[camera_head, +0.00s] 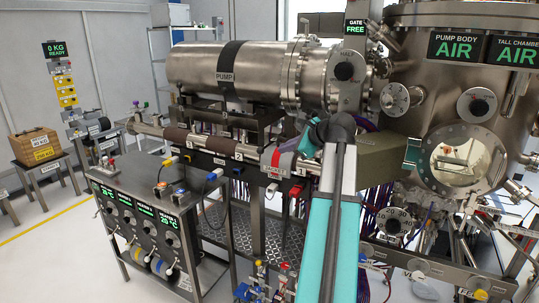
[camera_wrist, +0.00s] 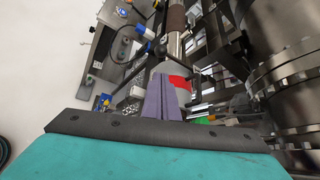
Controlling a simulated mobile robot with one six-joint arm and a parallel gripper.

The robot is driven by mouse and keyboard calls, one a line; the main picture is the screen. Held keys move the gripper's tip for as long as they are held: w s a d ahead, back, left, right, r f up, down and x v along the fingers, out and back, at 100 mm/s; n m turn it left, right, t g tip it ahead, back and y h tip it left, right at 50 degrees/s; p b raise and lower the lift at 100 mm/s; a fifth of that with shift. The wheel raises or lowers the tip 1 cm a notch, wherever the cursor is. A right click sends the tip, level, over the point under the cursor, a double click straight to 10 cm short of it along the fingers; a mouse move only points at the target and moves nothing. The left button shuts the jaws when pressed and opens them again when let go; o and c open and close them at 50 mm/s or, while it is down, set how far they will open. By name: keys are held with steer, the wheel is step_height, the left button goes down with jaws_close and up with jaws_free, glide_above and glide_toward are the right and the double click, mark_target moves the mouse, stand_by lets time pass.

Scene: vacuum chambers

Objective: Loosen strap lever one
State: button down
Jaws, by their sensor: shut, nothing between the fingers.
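My gripper (camera_wrist: 163,98) shows in the wrist view as two grey-purple fingers, shut together with nothing between them. A red part (camera_wrist: 180,82) lies just to the right of the fingertips; I cannot tell if they touch. A grey band with red parts (camera_head: 275,158) is around the long horizontal pipe, left of my arm. No lever marked one can be read, and I cannot tell whether the red part is the strap lever.
The pump cylinder (camera_head: 205,72) with a dark band lies above the pipe (camera_head: 218,147). The chamber (camera_head: 445,110) stands close on the right. A heater cabinet (camera_head: 140,225) is at lower left. Cables hang below the pipe. Open floor (camera_head: 45,255) is at far left.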

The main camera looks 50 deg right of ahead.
mark_target(270, 144)
steer(key=shift+w, duration=0.1)
steer(key=shift+p+x, duration=1.2)
steer(key=shift+x, duration=3.75)
